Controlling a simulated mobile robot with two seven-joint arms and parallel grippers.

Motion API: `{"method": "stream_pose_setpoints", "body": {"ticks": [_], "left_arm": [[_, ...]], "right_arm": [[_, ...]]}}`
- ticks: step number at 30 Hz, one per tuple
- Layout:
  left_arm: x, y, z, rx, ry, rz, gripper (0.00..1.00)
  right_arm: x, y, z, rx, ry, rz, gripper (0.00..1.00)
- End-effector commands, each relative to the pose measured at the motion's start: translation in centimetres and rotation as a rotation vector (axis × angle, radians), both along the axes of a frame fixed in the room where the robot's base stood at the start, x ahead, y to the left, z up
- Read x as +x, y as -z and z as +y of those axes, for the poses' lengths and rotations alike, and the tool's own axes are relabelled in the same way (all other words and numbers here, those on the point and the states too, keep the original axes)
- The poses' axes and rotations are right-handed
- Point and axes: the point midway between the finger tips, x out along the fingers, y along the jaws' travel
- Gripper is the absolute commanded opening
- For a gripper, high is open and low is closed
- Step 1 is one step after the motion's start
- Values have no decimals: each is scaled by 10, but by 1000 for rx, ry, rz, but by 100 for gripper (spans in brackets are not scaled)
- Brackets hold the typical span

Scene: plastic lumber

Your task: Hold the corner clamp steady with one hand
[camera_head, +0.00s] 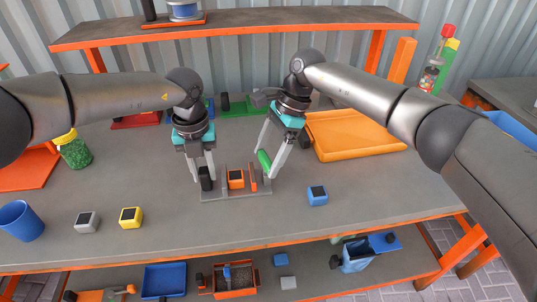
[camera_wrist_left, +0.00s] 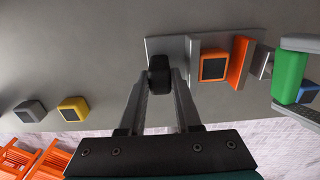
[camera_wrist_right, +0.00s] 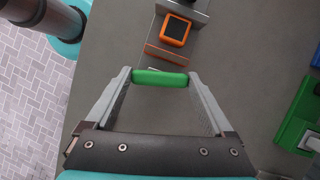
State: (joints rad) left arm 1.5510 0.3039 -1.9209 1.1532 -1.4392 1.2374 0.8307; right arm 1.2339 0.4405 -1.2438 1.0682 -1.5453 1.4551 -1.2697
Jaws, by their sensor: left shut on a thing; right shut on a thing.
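The corner clamp (camera_head: 222,195) is a grey base plate flat on the workbench, with an upright orange jaw plate (camera_head: 253,176) at its right. An orange block with a dark top (camera_head: 236,179) sits on it between the grey wall and the orange plate. My left gripper (camera_head: 206,179) is shut on a black upright grip (camera_wrist_left: 160,78) at the clamp's left end. My right gripper (camera_head: 266,163) is shut on a green bar handle (camera_wrist_right: 160,79) at the clamp's right end. The fingers partly hide both grips in the head view.
A blue block (camera_head: 317,196) lies right of the clamp; yellow (camera_head: 131,217) and grey (camera_head: 87,222) blocks lie left. A blue cup (camera_head: 20,222) stands at far left. An orange tray (camera_head: 355,138) is behind on the right. The bench front is mostly clear.

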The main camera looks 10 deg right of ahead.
Motion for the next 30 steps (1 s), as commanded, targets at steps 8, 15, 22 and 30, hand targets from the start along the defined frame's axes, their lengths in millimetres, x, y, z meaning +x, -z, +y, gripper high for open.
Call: {"method": "stream_pose_setpoints", "body": {"ticks": [8,15,22,30], "left_arm": [[0,0,2,4,1,1,0],[0,0,2,4,1,1,0],[0,0,2,5,1,2,0],[0,0,2,5,2,2,0]], "right_arm": [[2,0,0,-6,-262,0,32],[3,0,0,-6,-452,0,32],[4,1,0,-7,-573,-2,32],[4,1,-1,-7,-645,-3,32]]}}
